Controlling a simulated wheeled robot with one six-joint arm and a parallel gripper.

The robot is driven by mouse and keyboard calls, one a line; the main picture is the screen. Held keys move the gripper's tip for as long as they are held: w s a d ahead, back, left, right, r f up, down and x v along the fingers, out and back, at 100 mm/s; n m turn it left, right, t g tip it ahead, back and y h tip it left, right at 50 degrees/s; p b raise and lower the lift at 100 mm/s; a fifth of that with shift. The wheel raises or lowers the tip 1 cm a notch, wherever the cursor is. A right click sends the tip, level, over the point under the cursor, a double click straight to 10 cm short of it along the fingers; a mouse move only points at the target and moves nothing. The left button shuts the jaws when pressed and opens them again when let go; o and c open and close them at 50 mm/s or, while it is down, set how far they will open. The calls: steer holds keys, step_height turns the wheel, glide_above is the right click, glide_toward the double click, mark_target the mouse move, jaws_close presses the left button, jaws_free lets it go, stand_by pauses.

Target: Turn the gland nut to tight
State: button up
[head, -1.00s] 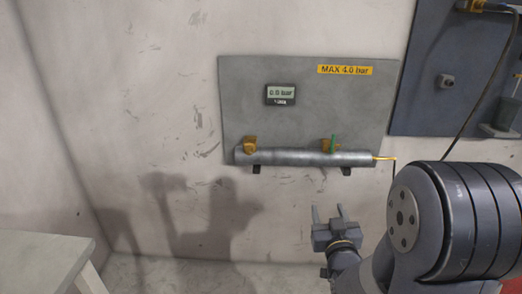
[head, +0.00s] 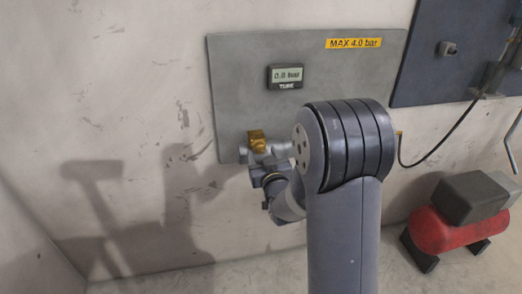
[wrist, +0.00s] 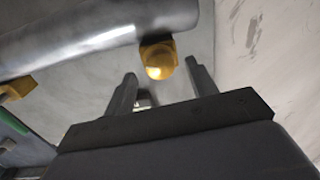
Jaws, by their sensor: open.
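A yellow brass fitting (head: 257,141), which looks like the gland nut, sits at the left end of the grey tube. It shows larger in the wrist view (wrist: 158,58), with a rounded end, against the tube (wrist: 95,32). My gripper (head: 268,155) is just in front of the tube, slightly below the fitting. In the wrist view my gripper (wrist: 161,70) is open, and the fitting appears between and just beyond its fingertips. I cannot tell whether they touch it. My arm hides most of the tube in the head view.
A display (head: 287,76) on the grey wall panel (head: 231,90) reads 0.0 bar, near a yellow "MAX 4.0 bar" label (head: 353,43). A second yellow fitting (wrist: 17,88) is farther along the tube. A red compressor (head: 442,229) stands on the floor at right.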

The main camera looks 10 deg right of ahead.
steer(key=shift+w+a, duration=0.1)
steer(key=shift+w, duration=1.05)
steer(key=shift+c, duration=0.3)
steer(key=c, duration=0.7)
